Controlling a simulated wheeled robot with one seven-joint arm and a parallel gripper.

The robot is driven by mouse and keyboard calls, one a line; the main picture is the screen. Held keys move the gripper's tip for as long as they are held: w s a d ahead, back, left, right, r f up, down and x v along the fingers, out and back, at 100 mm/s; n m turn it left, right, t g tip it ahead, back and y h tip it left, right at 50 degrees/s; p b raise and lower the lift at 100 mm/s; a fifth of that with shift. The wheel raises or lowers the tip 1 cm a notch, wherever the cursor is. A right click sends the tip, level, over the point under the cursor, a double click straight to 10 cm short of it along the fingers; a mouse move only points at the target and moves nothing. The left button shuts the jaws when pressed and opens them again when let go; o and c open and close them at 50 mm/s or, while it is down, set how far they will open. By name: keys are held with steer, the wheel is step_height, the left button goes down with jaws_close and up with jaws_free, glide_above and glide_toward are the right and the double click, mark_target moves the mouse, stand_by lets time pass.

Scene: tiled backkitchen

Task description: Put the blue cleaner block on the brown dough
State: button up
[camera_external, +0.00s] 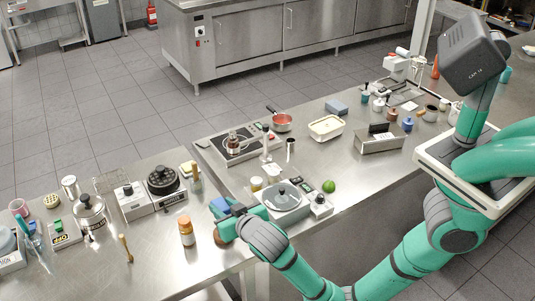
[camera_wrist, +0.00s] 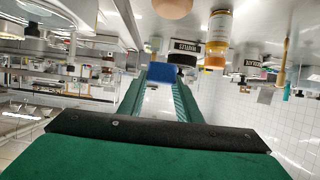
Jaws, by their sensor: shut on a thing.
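My gripper (camera_external: 226,213) is above the front part of the steel counter, left of the grey pan with a lid. It is shut on the blue cleaner block (camera_wrist: 160,73), which shows between the fingertips in the wrist view. In the external view the block (camera_external: 219,204) is partly hidden by the fingers. The brown dough (camera_external: 219,238) seems to be the brown thing just below my gripper near the counter's front edge, mostly hidden by the gripper. A tan rounded thing (camera_wrist: 172,6), probably the dough, is cut off at the top of the wrist view.
The lidded grey pan (camera_external: 284,196) and a green lime (camera_external: 329,186) are to the right. Another blue block (camera_external: 336,107) lies far back.

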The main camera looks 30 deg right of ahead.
steer(key=shift+a+f, duration=0.1)
steer(key=shift+f, duration=3.75)
steer(key=shift+f, duration=0.15)
steer(key=o, duration=1.1)
steer(key=shift+s+r, duration=0.1)
steer(key=shift+r, duration=0.1)
steer(key=v, duration=1.2)
